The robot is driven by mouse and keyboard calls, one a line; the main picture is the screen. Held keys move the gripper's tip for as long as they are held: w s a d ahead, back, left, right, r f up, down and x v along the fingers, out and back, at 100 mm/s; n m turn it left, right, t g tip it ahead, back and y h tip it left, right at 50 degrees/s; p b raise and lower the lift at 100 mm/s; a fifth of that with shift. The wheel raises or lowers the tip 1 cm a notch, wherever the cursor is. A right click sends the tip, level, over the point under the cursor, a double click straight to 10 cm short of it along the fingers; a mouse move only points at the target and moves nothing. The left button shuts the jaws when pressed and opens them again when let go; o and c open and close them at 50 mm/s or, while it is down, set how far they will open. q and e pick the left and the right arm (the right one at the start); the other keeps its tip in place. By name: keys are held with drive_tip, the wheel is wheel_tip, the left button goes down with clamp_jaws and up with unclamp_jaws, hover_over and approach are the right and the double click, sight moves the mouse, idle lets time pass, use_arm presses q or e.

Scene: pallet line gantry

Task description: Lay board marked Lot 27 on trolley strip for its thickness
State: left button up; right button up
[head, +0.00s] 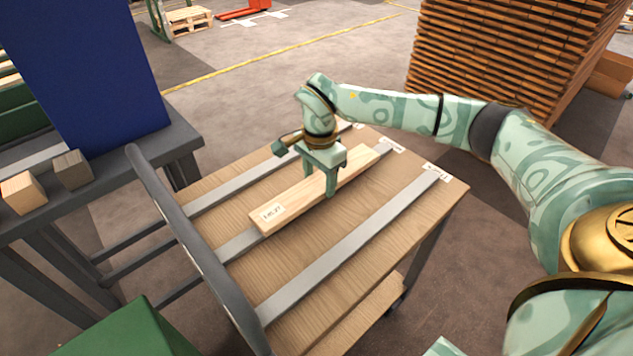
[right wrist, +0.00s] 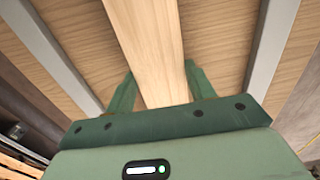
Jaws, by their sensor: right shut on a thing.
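The pale wooden board (head: 290,207) with a label reading Lot 27 lies along the middle grey strip (head: 240,243) of the wooden trolley (head: 330,255). It covers much of that strip. My right gripper (head: 329,182) is shut on the board, around its middle, with a finger on each side. The right wrist view shows the board (right wrist: 150,45) between the two green fingers (right wrist: 155,95). Whether the board touches the strip fully is hard to tell. My left gripper is not in view.
Two more grey strips, one to the left (head: 235,190) and one to the right (head: 345,250), run across the trolley top with small labels at their far ends. A dark handle bar (head: 190,240) edges the near side. Wood blocks (head: 23,192) sit on a grey bench at left.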

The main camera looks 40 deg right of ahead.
sight(319, 182)
drive_tip(key=shift+f, duration=0.2)
drive_tip(key=shift+f, duration=0.1)
drive_tip(key=o, duration=1.2)
use_arm(q)
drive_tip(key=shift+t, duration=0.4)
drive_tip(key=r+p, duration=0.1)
drive_tip(key=p, duration=0.1)
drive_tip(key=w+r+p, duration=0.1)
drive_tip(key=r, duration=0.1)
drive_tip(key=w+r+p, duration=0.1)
drive_tip(key=p, duration=0.1)
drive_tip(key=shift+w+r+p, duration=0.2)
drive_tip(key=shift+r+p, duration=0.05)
drive_tip(key=shift+p, duration=0.05)
use_arm(e)
wheel_tip(319, 182, up, 12)
